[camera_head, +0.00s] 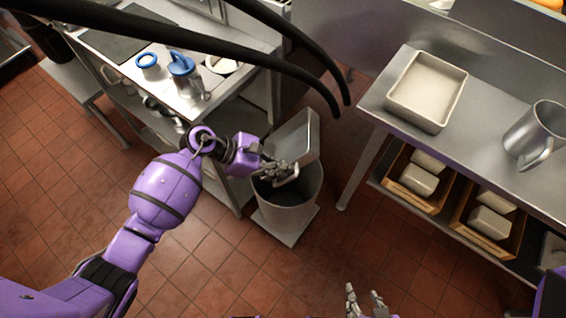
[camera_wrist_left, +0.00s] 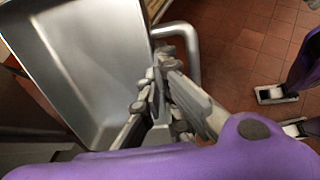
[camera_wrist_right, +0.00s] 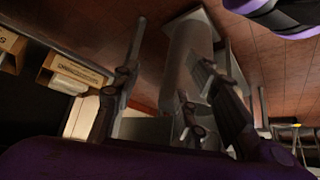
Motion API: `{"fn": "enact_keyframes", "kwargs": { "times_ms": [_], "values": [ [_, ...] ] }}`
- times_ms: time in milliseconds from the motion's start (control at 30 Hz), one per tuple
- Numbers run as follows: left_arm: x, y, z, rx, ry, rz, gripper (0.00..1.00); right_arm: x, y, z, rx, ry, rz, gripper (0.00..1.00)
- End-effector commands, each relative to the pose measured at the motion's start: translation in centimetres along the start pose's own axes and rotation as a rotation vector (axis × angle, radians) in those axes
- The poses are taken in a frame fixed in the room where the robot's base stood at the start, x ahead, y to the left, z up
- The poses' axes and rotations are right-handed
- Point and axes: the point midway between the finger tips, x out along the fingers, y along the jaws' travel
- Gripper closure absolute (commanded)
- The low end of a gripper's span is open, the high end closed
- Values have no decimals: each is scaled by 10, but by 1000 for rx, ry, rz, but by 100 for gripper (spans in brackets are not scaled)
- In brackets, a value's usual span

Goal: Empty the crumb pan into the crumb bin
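The crumb pan (camera_head: 294,136) is a grey metal rectangular tray with a loop handle. In the head view it is steeply tilted above the crumb bin (camera_head: 287,212), a grey bin with an open top. My left gripper (camera_head: 287,170) is over the bin's opening, shut on the pan's handle (camera_wrist_left: 188,38). The left wrist view shows the pan's inside (camera_wrist_left: 95,60), with no crumbs visible in the part shown. The bin's contents are dark and cannot be made out. My right gripper (camera_head: 366,300) is open and empty, low at the front; the bin also shows in its wrist view (camera_wrist_right: 190,65).
A steel table (camera_head: 375,92) at right holds a rectangular pan (camera_head: 428,112) and a metal pitcher (camera_head: 535,135), with wooden crates (camera_head: 410,190) below. A left counter (camera_head: 130,62) holds blue-topped containers (camera_head: 182,66). The tiled floor in front is clear.

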Motion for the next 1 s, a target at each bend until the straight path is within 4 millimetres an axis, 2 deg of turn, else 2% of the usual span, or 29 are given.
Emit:
{"fn": "enact_keyframes", "kwargs": {
  "times_ms": [33, 367, 533, 700, 800, 1000],
  "values": [
    [-5, 3, 10, 8, 26, 4, 100, -8, 2, -13, 0, 15, 3, 60],
    [-11, 5, 17, 30, 253, 7, 100, -39, 11, -46, 9, 46, 18, 60],
    [-10, 6, 20, 42, 421, 7, 100, -54, 13, -59, 17, 61, 21, 60],
    [-10, 8, 24, 59, 603, 11, 100, -66, 14, -82, 26, 93, 22, 60],
    [-9, 9, 25, 68, 720, 13, 100, -70, 14, -89, 28, 102, 22, 60],
    [-4, 5, 24, 72, 879, 6, 100, -71, 12, -81, 27, 83, 16, 60]
  ]
}}
